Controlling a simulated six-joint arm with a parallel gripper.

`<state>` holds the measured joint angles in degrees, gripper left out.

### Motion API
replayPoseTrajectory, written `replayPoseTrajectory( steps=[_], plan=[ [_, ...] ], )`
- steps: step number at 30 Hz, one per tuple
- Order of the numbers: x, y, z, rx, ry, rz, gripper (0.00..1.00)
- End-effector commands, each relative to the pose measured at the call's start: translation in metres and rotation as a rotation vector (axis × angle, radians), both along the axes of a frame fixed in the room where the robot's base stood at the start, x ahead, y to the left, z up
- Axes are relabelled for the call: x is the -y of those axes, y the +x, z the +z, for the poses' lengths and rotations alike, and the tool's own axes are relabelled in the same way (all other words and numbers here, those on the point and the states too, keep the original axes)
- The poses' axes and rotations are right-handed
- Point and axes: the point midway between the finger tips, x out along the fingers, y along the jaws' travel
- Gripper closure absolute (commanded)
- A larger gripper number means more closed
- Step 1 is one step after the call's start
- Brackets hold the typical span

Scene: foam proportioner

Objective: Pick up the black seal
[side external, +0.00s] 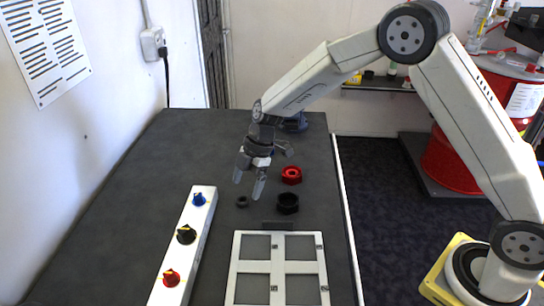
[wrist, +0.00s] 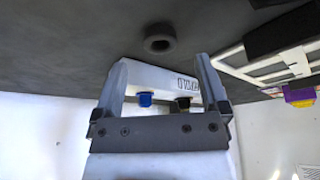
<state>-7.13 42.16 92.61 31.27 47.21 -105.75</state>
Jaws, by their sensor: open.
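The black seal (side external: 242,201) is a small dark ring lying flat on the dark table top, just below my gripper in the side view. In the wrist view the seal (wrist: 160,39) lies beyond the fingertips, roughly centred between them, with its hole visible. My gripper (side external: 248,187) points down above the table near the seal. Its two fingers are apart with nothing held between them, as the wrist view of my gripper (wrist: 161,66) also shows. A gap to the seal seems to remain, but its exact size is hard to tell.
A larger black ring (side external: 288,203) and a red ring (side external: 291,175) lie right of the seal. A white strip (side external: 207,229) with blue, black and red knobs stands left. A white frame (side external: 235,270) and dark block (side external: 277,225) are in front. The table's back left is clear.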

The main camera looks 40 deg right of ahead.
Motion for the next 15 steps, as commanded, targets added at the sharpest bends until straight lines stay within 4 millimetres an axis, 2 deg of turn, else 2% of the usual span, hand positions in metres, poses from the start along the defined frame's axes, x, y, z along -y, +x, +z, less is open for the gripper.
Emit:
replayPoseTrajectory(
  steps=[7, 15],
  plan=[
    [-0.011, -0.001, -0.026, -0.001, -0.002, 0.001, 0.06],
    [-0.014, -0.001, -0.032, 0.001, -0.001, 0.001, 0.06]
  ],
)
